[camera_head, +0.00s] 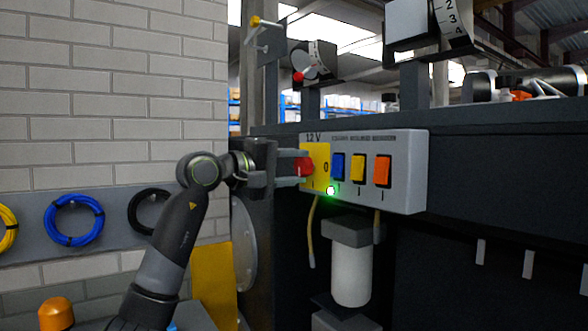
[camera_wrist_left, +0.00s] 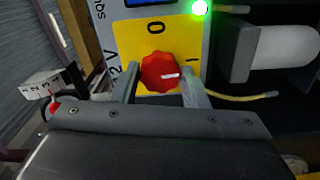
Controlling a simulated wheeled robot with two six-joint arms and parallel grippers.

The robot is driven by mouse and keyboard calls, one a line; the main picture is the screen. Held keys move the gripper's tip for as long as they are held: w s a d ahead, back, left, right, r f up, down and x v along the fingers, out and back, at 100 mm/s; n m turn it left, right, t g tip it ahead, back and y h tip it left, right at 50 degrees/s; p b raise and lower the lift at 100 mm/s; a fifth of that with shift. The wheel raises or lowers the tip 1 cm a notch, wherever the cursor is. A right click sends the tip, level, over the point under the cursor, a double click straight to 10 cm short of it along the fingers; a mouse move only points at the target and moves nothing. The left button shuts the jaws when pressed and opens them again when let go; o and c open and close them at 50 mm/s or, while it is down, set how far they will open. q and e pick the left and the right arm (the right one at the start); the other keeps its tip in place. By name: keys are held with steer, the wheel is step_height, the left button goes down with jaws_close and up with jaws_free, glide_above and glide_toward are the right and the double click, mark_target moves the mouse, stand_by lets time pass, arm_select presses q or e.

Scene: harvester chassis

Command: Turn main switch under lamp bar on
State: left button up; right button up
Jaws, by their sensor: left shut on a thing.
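The main switch is a red knob (camera_head: 304,167) on a yellow plate (camera_head: 320,158) at the left end of a grey box marked 12 V (camera_head: 408,150). My left gripper (camera_head: 303,168) reaches in from the left and is shut on the knob. In the left wrist view its fingers (camera_wrist_left: 161,85) stand on either side of the red knob (camera_wrist_left: 160,70). The knob's white mark points right, roughly toward the "I" on the plate; the "0" is above the knob there. A green light (camera_head: 330,190) glows on the box's lower edge. My right gripper is not in view.
Blue (camera_head: 338,167), yellow (camera_head: 357,168) and orange (camera_head: 382,171) rocker switches sit right of the knob. A white canister (camera_head: 351,275) and yellow hoses hang below the box. Cable coils (camera_head: 73,218) hang on the brick wall at left.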

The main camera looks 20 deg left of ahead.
arm_select(q)
steer(key=shift+f+m, duration=0.15)
steer(key=shift+m, duration=0.45)
steer(key=o, duration=1)
steer(key=shift+c, duration=0.2)
steer(key=shift+s, duration=0.1)
steer(key=shift+s+a, duration=0.15)
steer(key=shift+a, duration=0.05)
steer(key=b+v, duration=0.7)
steer(key=v, duration=0.9)
steer(key=shift+s+a, duration=0.25)
steer(key=shift+s, duration=0.1)
